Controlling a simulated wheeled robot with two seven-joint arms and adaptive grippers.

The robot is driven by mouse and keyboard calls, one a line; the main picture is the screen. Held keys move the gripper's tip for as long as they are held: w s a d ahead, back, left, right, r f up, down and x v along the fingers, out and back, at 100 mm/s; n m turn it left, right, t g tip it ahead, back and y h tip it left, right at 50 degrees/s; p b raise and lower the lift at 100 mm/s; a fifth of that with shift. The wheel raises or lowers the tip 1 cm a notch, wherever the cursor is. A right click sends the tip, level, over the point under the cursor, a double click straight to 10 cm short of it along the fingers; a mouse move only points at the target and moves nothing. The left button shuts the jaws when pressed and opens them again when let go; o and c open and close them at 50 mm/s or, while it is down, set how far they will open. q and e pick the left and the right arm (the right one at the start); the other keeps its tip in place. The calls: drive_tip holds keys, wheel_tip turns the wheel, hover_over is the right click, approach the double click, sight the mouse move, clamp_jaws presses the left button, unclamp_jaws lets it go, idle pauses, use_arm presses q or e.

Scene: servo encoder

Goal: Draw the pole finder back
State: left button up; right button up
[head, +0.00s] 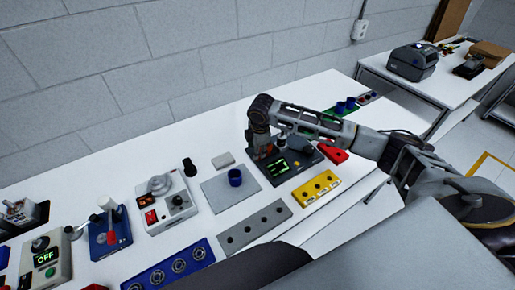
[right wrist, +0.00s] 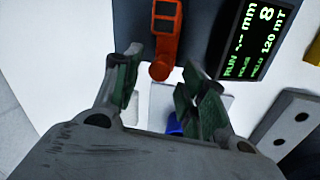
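A dark device with a lit green-text display (head: 278,167) stands on the white bench; its display (right wrist: 255,38) also shows in the right wrist view, reading "RUN", "mm" and "120 mT". An orange part with a rounded end (right wrist: 165,40), which I take to be the pole finder, sits beside the display at the top of that view. My right gripper (right wrist: 163,88) is open, its two green-padded fingers apart on either side of the orange part's near end, with nothing seen between them. The arm hides much of the device in the head view. My left gripper is not in view.
A grey plate (head: 215,195) with a blue cup (head: 235,177) lies left of the device. A yellow block (head: 316,190), a grey holed block (head: 255,228) and a red block (head: 333,155) lie nearby. A grey-white control box (head: 170,208) stands farther left.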

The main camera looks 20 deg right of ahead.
drive_tip(key=shift+d+r, duration=0.15)
wheel_tip(320, 180, up, 12)
drive_tip(key=s, duration=0.2)
drive_tip(key=shift+s+f, duration=0.15)
drive_tip(key=shift+f, duration=0.1)
idle(0.4)
drive_tip(key=shift+a, duration=0.2)
idle(0.4)
